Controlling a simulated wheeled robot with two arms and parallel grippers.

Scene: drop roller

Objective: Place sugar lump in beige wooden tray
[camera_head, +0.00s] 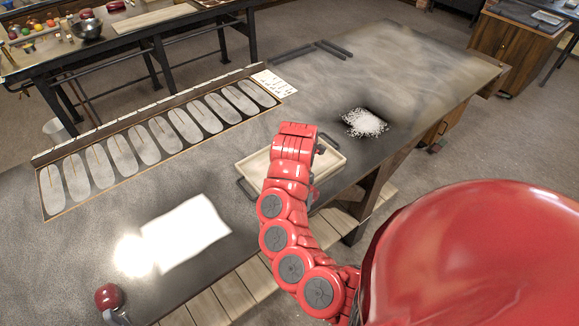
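The beige wooden tray (258,165) with dark handles lies on the grey table, partly covered by my red arm. My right arm rises from the lower middle, and its wrist is over the tray. Only a small dark part of my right gripper (319,149) shows beside the wrist; its fingers are hidden, so I cannot tell whether it is open or holds anything. A heap of white grains (365,122) lies on the table to the right of the tray, apart from it. I cannot make out a separate sugar lump.
A long rack with pale oval plates (157,139) lines the table's far left side. A bright white sheet (186,234) lies at the front left. A red round object (108,296) is at the lower left edge. The table's far end is mostly clear.

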